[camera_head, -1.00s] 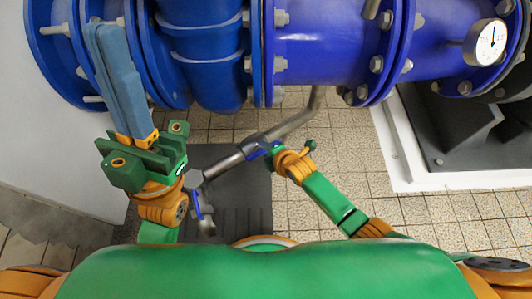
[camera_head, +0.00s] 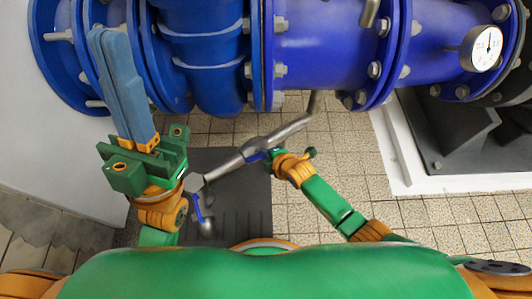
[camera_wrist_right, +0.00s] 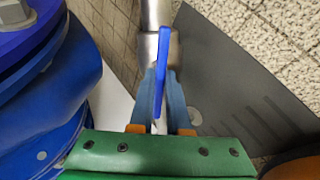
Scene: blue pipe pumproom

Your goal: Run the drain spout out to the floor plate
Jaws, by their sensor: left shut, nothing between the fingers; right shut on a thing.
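The drain spout (camera_head: 288,131) is a grey metal pipe slanting from below the blue pipework down and left, with a bent lower end (camera_head: 207,226) over the dark grey floor plate (camera_head: 240,202). Blue handles stick out from it. My right gripper (camera_head: 265,153) is shut on one blue handle (camera_wrist_right: 163,68) at the spout's middle; the wrist view shows this handle between its fingers. The spout (camera_wrist_right: 157,38) and ribbed plate (camera_wrist_right: 238,85) also show there. My left gripper (camera_head: 104,34) is shut and empty, its blue fingers pointing up in front of the big pipe flange.
Large blue flanged pipes (camera_head: 325,45) with bolts cross the top, with a dial gauge (camera_head: 482,49) at right. A white-edged plinth (camera_head: 400,150) bears a dark support. A pale wall (camera_head: 70,150) stands left. Tiled floor (camera_head: 345,135) is open around the plate.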

